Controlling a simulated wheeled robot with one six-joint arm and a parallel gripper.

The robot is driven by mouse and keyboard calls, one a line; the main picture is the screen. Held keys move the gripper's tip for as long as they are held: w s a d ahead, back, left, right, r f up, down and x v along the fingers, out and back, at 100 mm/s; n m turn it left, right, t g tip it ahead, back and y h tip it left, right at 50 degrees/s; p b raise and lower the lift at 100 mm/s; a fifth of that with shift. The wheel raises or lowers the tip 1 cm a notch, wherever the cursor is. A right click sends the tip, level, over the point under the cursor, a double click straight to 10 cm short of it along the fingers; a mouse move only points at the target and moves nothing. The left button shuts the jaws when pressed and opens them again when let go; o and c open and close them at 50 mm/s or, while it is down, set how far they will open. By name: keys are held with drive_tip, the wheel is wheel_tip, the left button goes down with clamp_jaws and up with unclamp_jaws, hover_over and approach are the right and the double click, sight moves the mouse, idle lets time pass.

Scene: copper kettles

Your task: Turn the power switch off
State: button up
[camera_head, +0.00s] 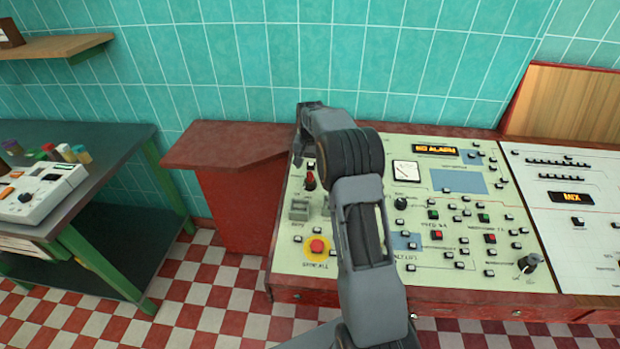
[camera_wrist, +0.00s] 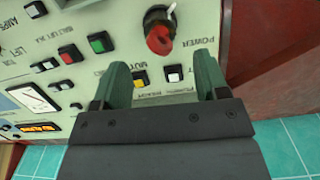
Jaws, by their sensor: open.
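The power switch (camera_wrist: 159,38) is a red knob on a black base, beside the upside-down label POWER in the wrist view. A small pale mark shows at its upper right edge. In the head view the switch (camera_head: 310,181) stands at the upper left of the pale control panel (camera_head: 285,262). My gripper (camera_wrist: 163,72) is open and empty, its two green fingers spread on either side below the knob in the picture, apart from it. In the head view my arm covers part of the panel and the fingers cannot be made out.
Yellow (camera_wrist: 139,79) and white (camera_wrist: 174,73) buttons lie between my fingers. Green (camera_wrist: 101,42) and red (camera_wrist: 70,53) buttons are to the left. A red emergency button (camera_head: 317,246) sits on the panel's lower left. A dark table (camera_head: 110,140) stands left; tiled wall rises behind.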

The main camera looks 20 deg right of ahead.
sight(310, 172)
drive_tip(key=shift+f+p, duration=0.4)
drive_tip(key=shift+f, duration=3.05)
drive_tip(key=c, duration=0.9)
